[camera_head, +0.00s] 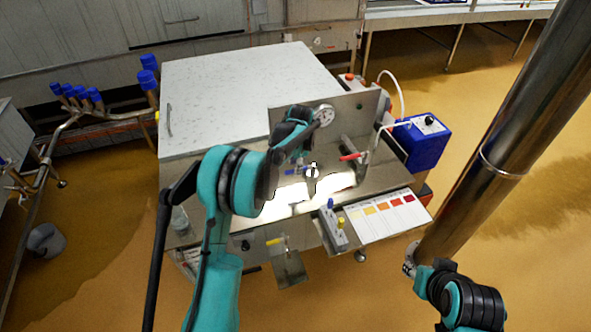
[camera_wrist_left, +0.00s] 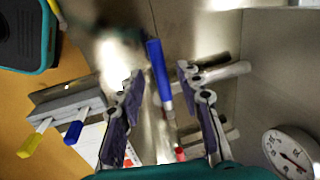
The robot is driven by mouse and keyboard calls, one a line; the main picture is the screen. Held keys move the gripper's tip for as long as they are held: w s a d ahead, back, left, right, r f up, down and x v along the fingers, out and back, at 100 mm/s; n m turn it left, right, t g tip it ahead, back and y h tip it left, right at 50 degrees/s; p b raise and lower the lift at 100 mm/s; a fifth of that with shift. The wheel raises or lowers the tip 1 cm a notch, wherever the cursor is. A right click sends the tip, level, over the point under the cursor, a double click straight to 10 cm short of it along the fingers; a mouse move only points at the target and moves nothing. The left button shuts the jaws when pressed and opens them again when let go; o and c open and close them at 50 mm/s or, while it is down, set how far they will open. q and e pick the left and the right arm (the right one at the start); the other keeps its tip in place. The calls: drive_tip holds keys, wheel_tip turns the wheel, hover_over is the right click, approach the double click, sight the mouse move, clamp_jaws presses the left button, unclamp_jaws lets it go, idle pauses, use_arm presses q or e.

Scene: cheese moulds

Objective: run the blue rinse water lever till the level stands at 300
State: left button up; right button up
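The blue lever (camera_wrist_left: 158,68) lies between the two fingers of my left gripper (camera_wrist_left: 160,76) in the left wrist view. The fingers stand apart, with a gap visible on both sides of the lever. In the head view a small blue handle (camera_head: 291,172) shows just below my left gripper (camera_head: 294,160), over the steel worktop. A round dial (camera_head: 324,115) is on the upright panel; it also shows in the left wrist view (camera_wrist_left: 290,152), its reading not legible. My right gripper (camera_head: 409,266) is low at the right, away from the bench; its fingers are too small to judge.
A red lever (camera_head: 353,156) is right of the blue one. A grey block with blue and yellow levers (camera_head: 333,228) and a colour chart (camera_head: 388,216) lie at the bench front. A blue box (camera_head: 422,140) stands at the right. A thick steel column (camera_head: 500,140) rises beside my right arm.

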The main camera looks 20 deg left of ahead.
use_arm(q)
drive_tip(key=shift+w+a+f, duration=0.1)
drive_tip(key=shift+f, duration=0.65)
clamp_jaws()
drive_tip(key=shift+s+d+n+g+y, duration=0.2)
drive_tip(key=shift+s+d+n, duration=0.45)
drive_tip(key=shift+n, duration=0.85)
drive_tip(key=shift+s+d+n+g+y, duration=0.15)
drive_tip(key=shift+s+d+n+g, duration=0.1)
drive_tip(key=shift+d+n, duration=1)
drive_tip(key=shift+s+d+n+g+y, duration=0.2)
drive_tip(key=shift+s+d+n, duration=0.3)
drive_tip(key=shift+n, duration=1.25)
